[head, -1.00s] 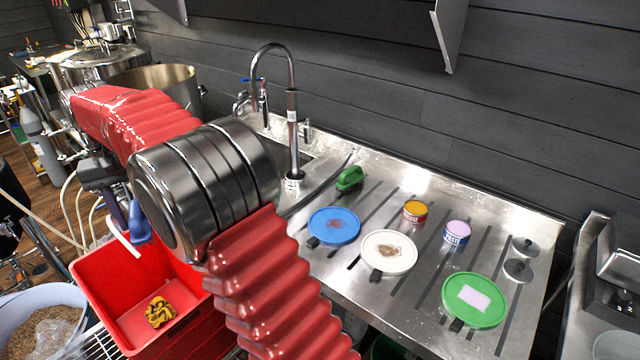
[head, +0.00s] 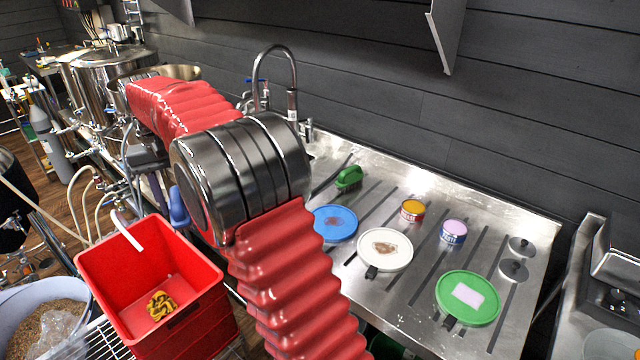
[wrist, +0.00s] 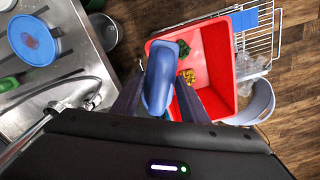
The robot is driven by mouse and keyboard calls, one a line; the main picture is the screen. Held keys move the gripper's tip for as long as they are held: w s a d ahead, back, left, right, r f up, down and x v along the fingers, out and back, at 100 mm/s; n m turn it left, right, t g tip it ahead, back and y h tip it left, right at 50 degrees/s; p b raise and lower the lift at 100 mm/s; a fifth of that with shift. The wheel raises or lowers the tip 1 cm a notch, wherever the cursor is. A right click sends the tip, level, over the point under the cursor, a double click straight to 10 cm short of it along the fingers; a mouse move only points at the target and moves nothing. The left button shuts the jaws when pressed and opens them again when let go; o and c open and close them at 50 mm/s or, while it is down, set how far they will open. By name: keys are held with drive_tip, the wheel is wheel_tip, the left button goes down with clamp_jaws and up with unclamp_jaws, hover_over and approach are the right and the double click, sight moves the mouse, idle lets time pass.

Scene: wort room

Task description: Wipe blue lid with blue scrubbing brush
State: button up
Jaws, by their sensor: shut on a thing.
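The blue lid (head: 343,230) lies flat on the steel drainboard with a brown smudge on it, partly hidden by my arm in the head view. It also shows at the upper left of the wrist view (wrist: 33,40). My gripper (wrist: 160,88) is shut on the blue scrubbing brush (wrist: 158,75), which hangs over the red bin in the wrist view. In the head view only a bit of the blue brush (head: 179,207) shows left of my arm; the jaws are mostly hidden. The brush is well apart from the blue lid.
A red bin (head: 215,300) holds a yellow item (head: 161,305). A green brush (head: 349,177), white lid (head: 400,236), green lid (head: 482,310) and two tins (head: 412,210) stand on the drainboard. A tall faucet (head: 292,100) rises behind my arm.

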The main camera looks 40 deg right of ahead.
drive_tip(key=shift+a, duration=0.25)
drive_tip(key=shift+a, duration=0.95)
